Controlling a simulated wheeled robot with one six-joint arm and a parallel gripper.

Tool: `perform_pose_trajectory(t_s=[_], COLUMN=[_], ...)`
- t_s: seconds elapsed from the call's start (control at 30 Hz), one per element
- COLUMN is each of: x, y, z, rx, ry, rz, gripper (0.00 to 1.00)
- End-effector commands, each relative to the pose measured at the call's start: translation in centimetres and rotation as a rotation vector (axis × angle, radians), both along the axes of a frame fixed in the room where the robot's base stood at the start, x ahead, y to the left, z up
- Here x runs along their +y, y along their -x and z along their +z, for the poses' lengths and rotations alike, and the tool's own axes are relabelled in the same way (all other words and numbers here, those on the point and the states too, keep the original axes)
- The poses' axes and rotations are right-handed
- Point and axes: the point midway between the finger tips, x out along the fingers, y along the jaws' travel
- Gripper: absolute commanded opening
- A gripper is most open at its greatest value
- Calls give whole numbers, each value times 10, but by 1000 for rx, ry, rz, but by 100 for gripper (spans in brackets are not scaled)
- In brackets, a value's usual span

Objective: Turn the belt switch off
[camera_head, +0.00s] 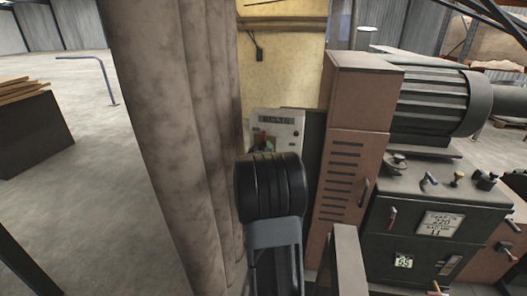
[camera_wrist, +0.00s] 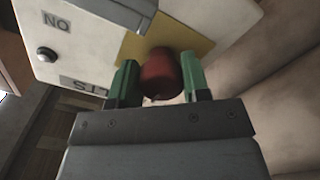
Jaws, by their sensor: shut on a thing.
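The control panel (camera_head: 290,122) is a pale box with a small display at its top, in the middle of the head view. My black arm hides its lower part. In the wrist view, the panel face (camera_wrist: 100,45) appears rotated, with a red round knob (camera_wrist: 158,75) on a yellow plate (camera_wrist: 197,47). The knob looks like the belt switch. My gripper (camera_wrist: 160,70) is shut on the red knob, with a green finger on each side of it. In the head view my gripper (camera_head: 263,143) is mostly hidden behind my arm.
A dark round button (camera_wrist: 46,54) sits beside an upside-down label on the panel. A brown vented cabinet (camera_head: 355,155) and a dark machine (camera_head: 430,215) stand to the right. A thick grey-brown column (camera_head: 170,120) stands close on the left. Open floor (camera_head: 90,200) lies beyond it.

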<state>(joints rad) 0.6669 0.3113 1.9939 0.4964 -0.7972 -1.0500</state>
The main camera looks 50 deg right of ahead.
Motion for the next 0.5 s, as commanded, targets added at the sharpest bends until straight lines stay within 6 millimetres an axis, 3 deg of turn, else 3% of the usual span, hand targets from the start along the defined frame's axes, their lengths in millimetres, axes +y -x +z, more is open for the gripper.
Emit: perform_pose_trajectory(t_s=[0.13, 0.17, 0.4, 0.5], x=[0, 1, 0, 0], y=[-1, -1, -1, 0], z=[1, 1, 1, 1], rx=[3, 2, 0, 0], ry=[4, 3, 2, 2], rz=[3, 3, 1, 1], gripper=[19, 45, 67, 67])
